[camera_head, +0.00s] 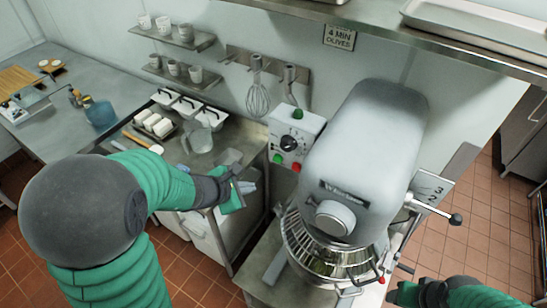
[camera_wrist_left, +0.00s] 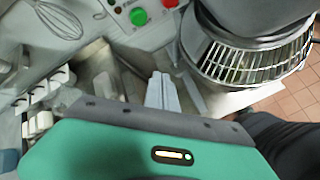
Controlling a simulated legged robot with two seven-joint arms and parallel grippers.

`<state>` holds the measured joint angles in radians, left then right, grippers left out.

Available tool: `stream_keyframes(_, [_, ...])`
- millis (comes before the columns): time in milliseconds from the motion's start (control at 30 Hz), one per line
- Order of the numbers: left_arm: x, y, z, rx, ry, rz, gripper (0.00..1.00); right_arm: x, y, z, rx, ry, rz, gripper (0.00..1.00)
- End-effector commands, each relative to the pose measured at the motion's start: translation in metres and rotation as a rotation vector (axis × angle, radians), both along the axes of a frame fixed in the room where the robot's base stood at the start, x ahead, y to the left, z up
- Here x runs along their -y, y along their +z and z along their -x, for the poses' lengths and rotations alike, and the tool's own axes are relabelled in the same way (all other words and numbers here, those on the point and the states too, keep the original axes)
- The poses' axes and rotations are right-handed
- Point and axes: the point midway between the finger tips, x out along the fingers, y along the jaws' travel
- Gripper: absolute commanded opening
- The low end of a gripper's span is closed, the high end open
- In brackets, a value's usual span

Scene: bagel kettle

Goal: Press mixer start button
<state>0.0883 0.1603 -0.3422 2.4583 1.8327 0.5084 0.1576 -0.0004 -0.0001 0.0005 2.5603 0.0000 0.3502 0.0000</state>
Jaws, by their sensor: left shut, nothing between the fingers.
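The grey stand mixer (camera_head: 365,150) stands right of centre in the head view, with a wire guard (camera_head: 325,255) over its bowl. Left of it is a white control box (camera_head: 310,128) with a black dial and a green knob on top. On its front, low down, are a green button (camera_head: 278,158) and a red button (camera_head: 297,167). The wrist view shows the green button (camera_wrist_left: 138,17) and part of the red button (camera_wrist_left: 170,3). My left gripper (camera_head: 249,187) is shut and empty, below and left of the buttons, apart from them. My right gripper (camera_head: 432,292) shows only partly at the bottom right.
A steel counter on the left holds a clear jug (camera_head: 198,138), a rolling pin and white containers. Whisks (camera_head: 258,95) hang on the wall behind. The mixer's lever (camera_head: 453,217) sticks out on the right. Open space lies between the counter and the mixer.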

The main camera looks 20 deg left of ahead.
Motion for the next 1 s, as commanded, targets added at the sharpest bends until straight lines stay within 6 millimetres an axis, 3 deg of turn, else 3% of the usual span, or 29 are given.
stream_keyframes(167, [0.004,0.002,-0.009,-0.001,-0.003,-0.004,0.0,0.0,0.004,0.0,0.0,-0.001,0.0,0.58])
stream_keyframes(533, [0.008,0.002,-0.061,-0.003,-0.004,0.0,0.0,0.0,0.027,0.0,0.001,-0.001,0.0,0.58])
stream_keyframes(700, [0.01,0.0,-0.079,0.0,-0.003,0.0,0.0,0.0,0.024,0.0,0.0,-0.001,0.0,0.58])
stream_keyframes(1000, [0.014,0.0,-0.087,0.0,-0.003,-0.002,0.0,0.0,0.025,0.0,0.0,-0.001,0.0,0.58])
